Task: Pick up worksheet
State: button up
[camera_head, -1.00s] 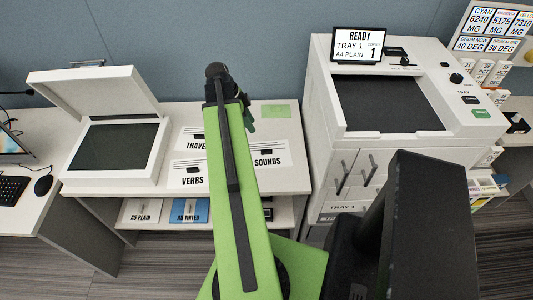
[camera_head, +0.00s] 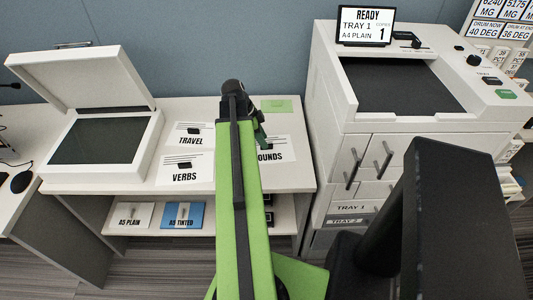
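Three white worksheets with black clips lie on the white counter. The TRAVEL sheet (camera_head: 180,131) is at the back, left of my arm. The VERBS sheet (camera_head: 172,169) lies in front of it. The SOUNDS sheet (camera_head: 284,147) is right of my arm, its left part hidden behind the arm. My green arm reaches up the middle of the view over the counter. Only a small dark part of my gripper (camera_head: 261,137) shows past the arm's far end, in front of the SOUNDS sheet. Its fingers are hidden, and I cannot tell whether it touches anything.
A scanner with a raised lid (camera_head: 104,135) stands left on the counter. A white copier (camera_head: 412,120) with a READY screen (camera_head: 365,26) stands right. A green card (camera_head: 277,105) lies at the back. The shelf below holds A5 PLAIN (camera_head: 133,215) and A5 TINTED (camera_head: 184,216) stacks.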

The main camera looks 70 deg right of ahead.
jog(key=b+x, duration=0.1)
jog(key=x, duration=0.1)
jog(key=shift+f, duration=0.45)
jog(key=shift+r, duration=0.2)
grip_shut()
notch_tip(320, 180, up, 10)
jog(key=p, duration=1)
